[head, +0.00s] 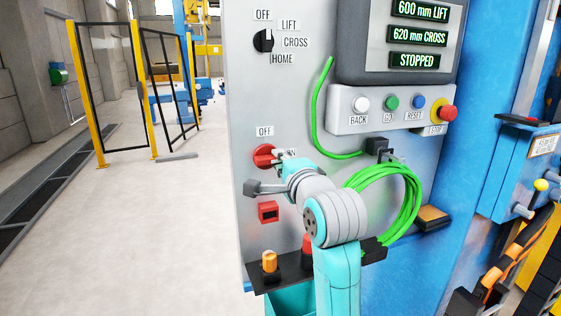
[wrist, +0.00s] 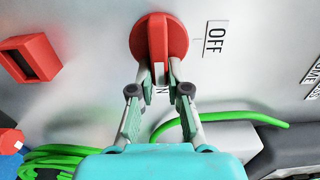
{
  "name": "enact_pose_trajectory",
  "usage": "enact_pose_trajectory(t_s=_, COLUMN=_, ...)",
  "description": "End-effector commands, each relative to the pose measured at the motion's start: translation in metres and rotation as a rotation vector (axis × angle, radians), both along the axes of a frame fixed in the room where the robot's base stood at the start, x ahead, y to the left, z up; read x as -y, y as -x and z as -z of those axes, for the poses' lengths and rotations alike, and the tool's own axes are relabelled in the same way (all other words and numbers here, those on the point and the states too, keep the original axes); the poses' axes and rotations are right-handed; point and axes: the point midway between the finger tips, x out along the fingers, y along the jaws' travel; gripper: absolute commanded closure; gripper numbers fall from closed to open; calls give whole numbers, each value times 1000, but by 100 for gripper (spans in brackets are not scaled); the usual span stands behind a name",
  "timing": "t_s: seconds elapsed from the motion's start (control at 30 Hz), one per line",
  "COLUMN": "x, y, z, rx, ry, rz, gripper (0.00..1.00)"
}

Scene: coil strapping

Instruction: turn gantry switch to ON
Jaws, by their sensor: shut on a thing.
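The gantry switch is a round red rotary knob (head: 263,154) on the grey control panel, below an OFF label (head: 264,131). An ON label (head: 291,152) to its right is partly hidden by my gripper (head: 282,158). In the wrist view the red knob (wrist: 160,30) fills the top middle, with the OFF label (wrist: 215,38) to its right. My gripper (wrist: 159,72) is shut on the knob's raised handle, one finger on each side. The handle's white-marked end lies between the fingertips, pointing toward the partly covered ON label, away from OFF.
A black selector (head: 263,40) sits higher on the panel. A display (head: 414,35) reads STOPPED. A button box (head: 392,108) with a red stop button is at right. A coiled green cable (head: 405,200) hangs close beside my arm. A red square fixture (head: 268,211) is below the knob.

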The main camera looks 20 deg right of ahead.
Motion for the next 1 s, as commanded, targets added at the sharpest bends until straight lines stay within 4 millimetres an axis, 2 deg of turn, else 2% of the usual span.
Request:
enact_pose_trajectory(t_s=0.03, x=0, y=0, z=2, rx=-4, ry=-1, rz=1, gripper=80)
enact_pose_trajectory(t_s=0.1, x=0, y=0, z=2, rx=-4, ry=0, rz=1, gripper=62)
enact_pose_trajectory(t_s=0.13, x=0, y=0, z=1, rx=-3, ry=0, rz=1, gripper=59)
enact_pose_trajectory(t_s=0.47, x=0, y=3, z=1, rx=-1, ry=0, rz=0, gripper=59)
enact_pose_trajectory(t_s=0.57, x=0, y=12, z=1, rx=0, ry=0, rz=1, gripper=59)
enact_pose_trajectory(t_s=0.8, x=1, y=50, z=1, rx=-1, ry=0, rz=1, gripper=59)
enact_pose_trajectory(t_s=1.0, x=1, y=71, z=1, rx=-2, ry=0, rz=1, gripper=59)
